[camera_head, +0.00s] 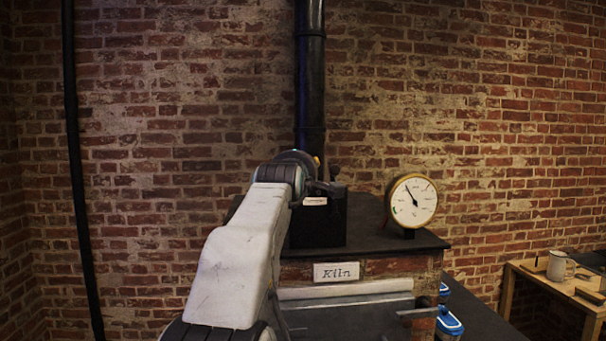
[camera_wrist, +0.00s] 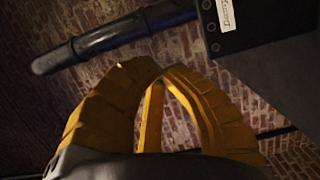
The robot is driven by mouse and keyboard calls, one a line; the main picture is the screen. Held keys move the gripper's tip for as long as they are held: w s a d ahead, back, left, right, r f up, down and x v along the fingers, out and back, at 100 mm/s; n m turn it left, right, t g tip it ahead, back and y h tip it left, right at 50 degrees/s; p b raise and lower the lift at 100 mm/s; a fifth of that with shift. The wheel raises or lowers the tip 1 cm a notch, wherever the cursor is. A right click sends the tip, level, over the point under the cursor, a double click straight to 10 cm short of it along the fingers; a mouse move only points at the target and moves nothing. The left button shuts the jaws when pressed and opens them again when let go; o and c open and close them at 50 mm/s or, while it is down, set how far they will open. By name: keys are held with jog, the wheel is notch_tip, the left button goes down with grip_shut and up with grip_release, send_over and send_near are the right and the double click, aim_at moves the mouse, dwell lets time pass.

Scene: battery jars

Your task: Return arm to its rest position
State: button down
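My arm reaches up and forward in the head view, in front of the kiln (camera_head: 365,270). My gripper is mostly hidden behind the wrist there; only a small yellowish bit (camera_head: 316,161) shows. In the wrist view my gripper's yellow fingers (camera_wrist: 161,68) curve together, with their tips meeting or nearly so. Nothing shows between them except brick wall. A black box (camera_head: 328,222) with a small label stands on the kiln top, just beyond my wrist.
A round dial gauge (camera_head: 413,201) stands on the kiln top at the right. A black pipe (camera_head: 309,75) rises behind the box. Blue-lidded containers (camera_head: 449,323) sit right of the kiln. A wooden table (camera_head: 560,284) with a mug (camera_head: 557,265) stands far right.

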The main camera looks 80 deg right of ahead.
jog(key=shift+s+a+r+b, duration=0.15)
jog(key=shift+a+b, duration=0.35)
jog(key=shift+a, duration=1)
jog(key=shift+s+a+f+b, duration=0.1)
jog(key=shift+a+b, duration=0.35)
jog(key=shift+a, duration=1)
jog(key=shift+r, duration=0.1)
